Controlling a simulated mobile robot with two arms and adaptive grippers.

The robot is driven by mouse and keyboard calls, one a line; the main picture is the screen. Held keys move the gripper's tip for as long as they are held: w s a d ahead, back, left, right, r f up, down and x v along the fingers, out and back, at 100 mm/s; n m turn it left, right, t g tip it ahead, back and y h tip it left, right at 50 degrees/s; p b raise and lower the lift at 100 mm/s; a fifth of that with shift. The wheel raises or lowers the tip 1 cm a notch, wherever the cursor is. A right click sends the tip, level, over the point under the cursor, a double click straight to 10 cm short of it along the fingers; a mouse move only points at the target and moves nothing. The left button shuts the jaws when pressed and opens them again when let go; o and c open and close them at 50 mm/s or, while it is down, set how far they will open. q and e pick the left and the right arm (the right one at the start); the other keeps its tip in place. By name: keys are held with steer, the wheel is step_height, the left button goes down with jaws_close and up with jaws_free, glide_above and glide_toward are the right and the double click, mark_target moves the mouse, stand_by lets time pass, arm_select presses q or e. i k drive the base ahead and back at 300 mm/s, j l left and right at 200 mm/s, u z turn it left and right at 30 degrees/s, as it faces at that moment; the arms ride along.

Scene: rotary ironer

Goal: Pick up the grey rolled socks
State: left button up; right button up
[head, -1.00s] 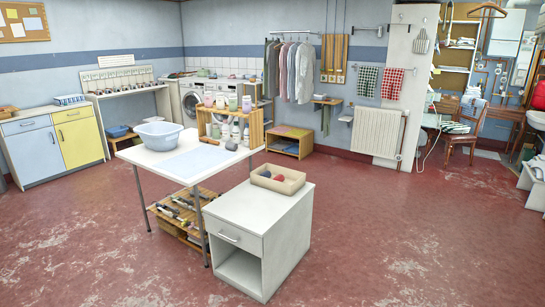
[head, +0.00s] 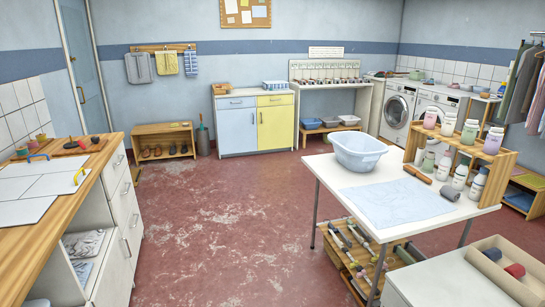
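A grey rolled bundle (head: 449,193) lies on the white table (head: 412,228), near its right end, beside the bottle rack. A darker grey roll (head: 492,254) sits in a beige tray (head: 480,272) on the white cabinet at the lower right, beside a red roll (head: 515,270). Either grey roll may be the socks; I cannot tell which from this distance. Neither of my grippers shows in the head view.
A blue basin (head: 358,151), a pale blue cloth (head: 385,203) and a brown roller-like object (head: 417,175) are on the table. A wooden rack (head: 500,175) holds several bottles. A wooden counter (head: 35,255) stands at the left. The red floor (head: 215,225) between is clear.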

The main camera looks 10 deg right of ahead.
mark_target(447, 192)
steer(key=i+u, duration=0.35)
steer(key=i, duration=1.65)
